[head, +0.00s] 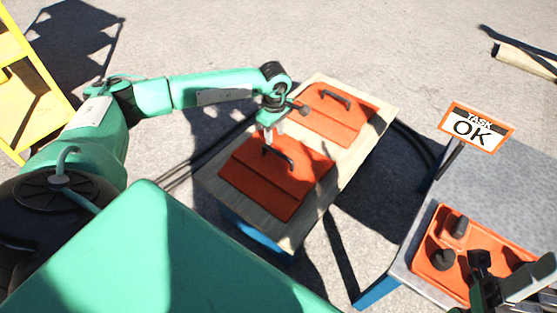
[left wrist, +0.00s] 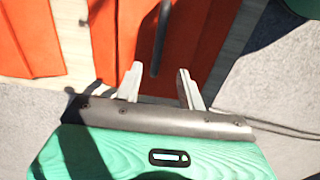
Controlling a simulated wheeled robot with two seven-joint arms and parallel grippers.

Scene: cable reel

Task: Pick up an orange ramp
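Two orange ramps with black handles lie on a wooden tabletop (head: 210,186). The nearer ramp (head: 255,190) is at the front left, and the farther ramp (head: 345,128) is behind it to the right. My left gripper (head: 268,134) is over the nearer ramp, close to its handle (head: 280,158). In the left wrist view, its two fingers (left wrist: 158,85) are open and apart. The dark handle (left wrist: 162,38) shows ahead between them over the orange ramp (left wrist: 205,45); I see no grip on it. My right gripper (head: 505,285) is at the lower right, partly cut off.
A grey table (head: 412,285) at the right bears an orange tray (head: 425,262) with dark parts and a "TASK OK" sign (head: 476,128). A yellow frame (head: 20,90) stands at the far left. Black tubing runs behind the wooden tabletop.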

